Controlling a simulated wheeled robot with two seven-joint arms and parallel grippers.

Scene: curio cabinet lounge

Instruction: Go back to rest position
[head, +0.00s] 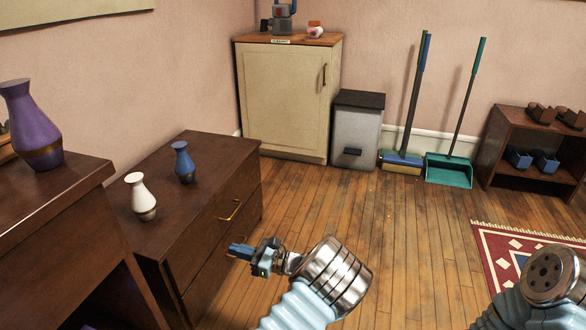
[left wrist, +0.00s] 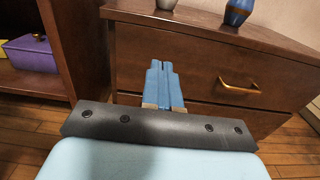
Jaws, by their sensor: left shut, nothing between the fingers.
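My left gripper (head: 238,250) reaches in from the bottom middle of the head view, in front of the low dark dresser. In the left wrist view its blue fingers (left wrist: 163,78) are together with nothing between them, pointing toward the dresser's drawer fronts. In the head view the fingers are apart from the brass drawer handle (head: 230,211), below and to its right. Part of my right arm shows at the bottom right of the head view, but its gripper does not show.
The dresser (head: 215,150) carries a white vase (head: 141,198) and a blue vase (head: 184,163). A purple vase (head: 34,125) stands on a taller dark cabinet at left. Beige cabinet (head: 284,98), grey bin (head: 357,130), broom, dustpan (head: 449,171) and shoe rack line the back. The middle floor is clear.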

